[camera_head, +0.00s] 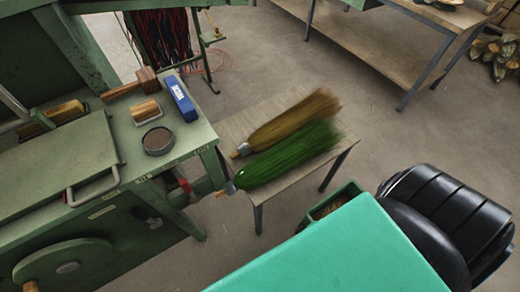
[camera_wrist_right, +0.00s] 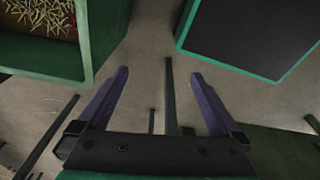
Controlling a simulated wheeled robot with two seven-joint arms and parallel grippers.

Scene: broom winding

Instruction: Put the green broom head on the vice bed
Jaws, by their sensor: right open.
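The green broom head (camera_head: 288,156) lies on a low wooden table in the head view. Its bristles point up and right, and its grey-bound neck is at the table's left edge. A brown broom head (camera_head: 293,121) lies close beside it on the far side. The green machine bench (camera_head: 55,165) stands on the left; I cannot tell which part is the vice bed. My right gripper (camera_wrist_right: 160,75) shows in the right wrist view, open, with nothing between its two purple fingers. Neither gripper shows in the head view.
The bench top holds a blue box (camera_head: 181,98), a round dark tin (camera_head: 158,141) and wooden blocks. The low table (camera_head: 235,128) stands close to the bench. A green crate (camera_head: 347,190) holds loose bits. A larger table (camera_head: 350,38) stands behind, with open floor between.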

